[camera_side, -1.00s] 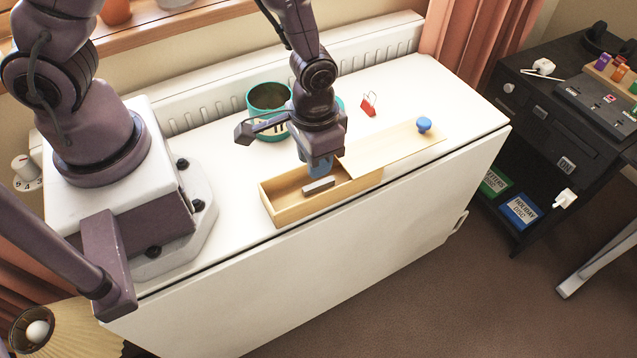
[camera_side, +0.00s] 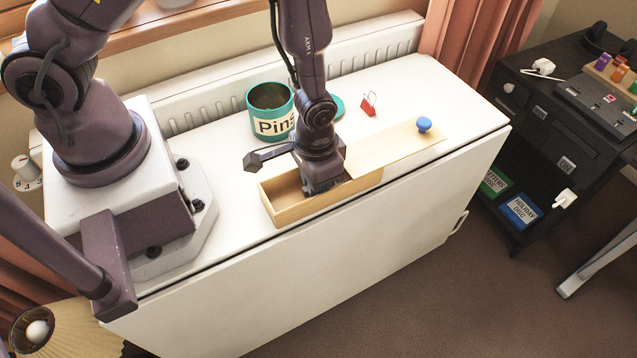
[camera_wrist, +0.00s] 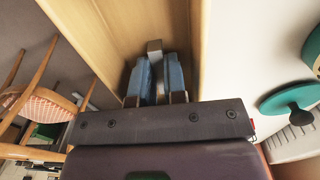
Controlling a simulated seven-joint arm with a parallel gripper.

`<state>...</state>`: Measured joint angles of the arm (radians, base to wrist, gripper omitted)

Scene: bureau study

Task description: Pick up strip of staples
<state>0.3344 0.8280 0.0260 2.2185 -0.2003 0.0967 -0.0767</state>
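The strip of staples (camera_wrist: 154,45) is a small grey bar on the floor of an open wooden box (camera_side: 279,216). In the wrist view its far end shows just past my blue fingertips, and the rest is hidden between them. My gripper (camera_wrist: 157,72) is lowered into the box, with its two fingers a narrow gap apart, one on each side of the strip. I cannot tell whether they touch it. In the side view my gripper (camera_side: 322,190) hides the strip, which lies at or near the box floor.
The box walls stand close around my gripper. A wooden lid with a blue knob (camera_side: 424,124) extends to the right of the box. A green Pins tin (camera_side: 270,100), its green lid (camera_side: 338,106) and a red-and-white clip (camera_side: 369,105) stand behind on the white top.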

